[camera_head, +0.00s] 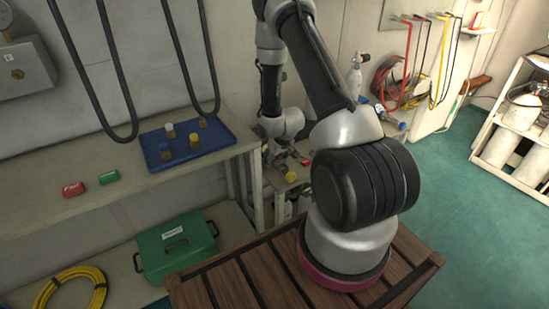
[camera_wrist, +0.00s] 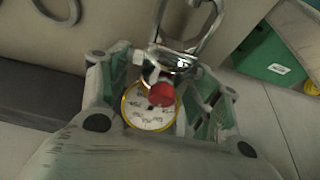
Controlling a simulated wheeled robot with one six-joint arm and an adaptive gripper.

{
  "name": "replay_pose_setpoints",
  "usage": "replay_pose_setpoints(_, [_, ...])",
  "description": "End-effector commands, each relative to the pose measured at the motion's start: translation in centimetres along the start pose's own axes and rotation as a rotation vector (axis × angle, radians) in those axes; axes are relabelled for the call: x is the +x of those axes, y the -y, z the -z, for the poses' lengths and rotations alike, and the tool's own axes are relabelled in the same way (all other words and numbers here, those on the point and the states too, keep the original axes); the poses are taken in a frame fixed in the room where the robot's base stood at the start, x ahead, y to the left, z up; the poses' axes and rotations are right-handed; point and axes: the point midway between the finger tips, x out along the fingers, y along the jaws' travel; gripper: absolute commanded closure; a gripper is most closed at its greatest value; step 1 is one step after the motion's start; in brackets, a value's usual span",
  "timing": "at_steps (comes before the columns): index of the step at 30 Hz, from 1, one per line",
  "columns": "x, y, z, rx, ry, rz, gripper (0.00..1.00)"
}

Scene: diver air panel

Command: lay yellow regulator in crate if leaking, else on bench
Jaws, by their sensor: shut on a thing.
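The yellow regulator shows in the wrist view as a round white dial with a yellow rim (camera_wrist: 150,118), a red knob and a chrome yoke above it. My gripper (camera_wrist: 160,98) has its fingers on both sides of it and is shut on it. In the head view my gripper (camera_head: 284,160) is beyond the right end of the bench (camera_head: 100,205), with the yellow gauge (camera_head: 291,177) just below it. The dial reading is too blurred to tell. No bubbles or other leak signs are visible. I cannot identify the crate for certain.
A green box (camera_head: 176,243) and yellow hose (camera_head: 72,285) lie below. Black hoses hang above. Bare bench shows in front of the tray.

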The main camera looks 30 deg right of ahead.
Motion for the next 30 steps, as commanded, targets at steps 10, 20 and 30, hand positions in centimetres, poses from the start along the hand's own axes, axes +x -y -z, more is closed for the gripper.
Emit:
replay_pose_setpoints(10, [0.0, 0.0, 0.0, 0.0, -0.001, 0.0, 0.12])
replay_pose_setpoints(20, [-1.7, 0.0, 0.1, 0.0, -0.002, 0.0, 0.12])
replay_pose_setpoints(30, [-9.1, 0.0, 0.1, -0.001, -0.003, -0.001, 0.12])
